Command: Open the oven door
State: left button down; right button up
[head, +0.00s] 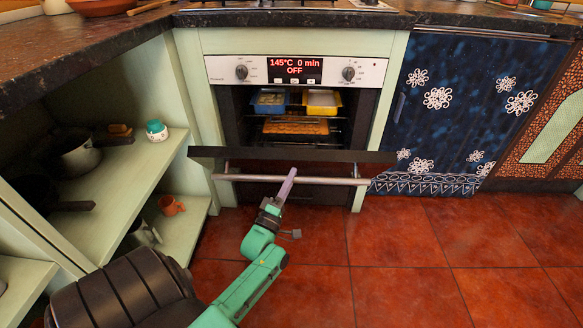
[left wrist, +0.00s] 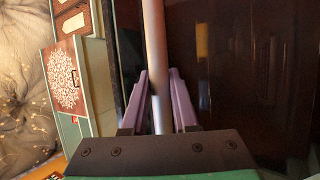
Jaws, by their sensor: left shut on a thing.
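The oven (head: 296,70) stands in the middle of the head view, its display reading 145°C, 0 min, OFF. Its dark door (head: 330,157) is tilted down and partly open, so the inside shows. A silver bar handle (head: 330,181) runs along the door's outer side. My left gripper (head: 290,174) is shut on the handle near its middle. In the left wrist view the handle (left wrist: 154,50) passes between the two purple fingers of the gripper (left wrist: 160,88). My right gripper is not in view.
Inside the oven are a blue container (head: 270,99), a yellow container (head: 322,101) and a brown tray (head: 296,125). Open green shelves (head: 110,190) with pots stand at the left. A blue flowered cabinet (head: 450,105) stands at the right. The red tiled floor (head: 430,260) is clear.

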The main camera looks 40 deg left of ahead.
pick_arm(q)
jog(key=shift+s+d+f+b, duration=0.2)
jog(key=shift+s+d+f, duration=0.25)
jog(key=shift+f, duration=0.2)
jog(key=shift+s+d+f+b, duration=0.15)
jog(key=shift+s+d+f, duration=0.15)
jog(key=shift+s+f, duration=0.35)
jog(key=shift+s+d+f+b, duration=0.2)
jog(key=shift+s+d+f, duration=0.25)
jog(key=shift+f, duration=0.2)
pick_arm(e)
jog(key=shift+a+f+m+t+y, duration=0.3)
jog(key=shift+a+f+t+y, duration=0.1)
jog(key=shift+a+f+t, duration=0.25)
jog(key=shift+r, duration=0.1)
pick_arm(q)
jog(key=c, duration=0.7)
grip_release()
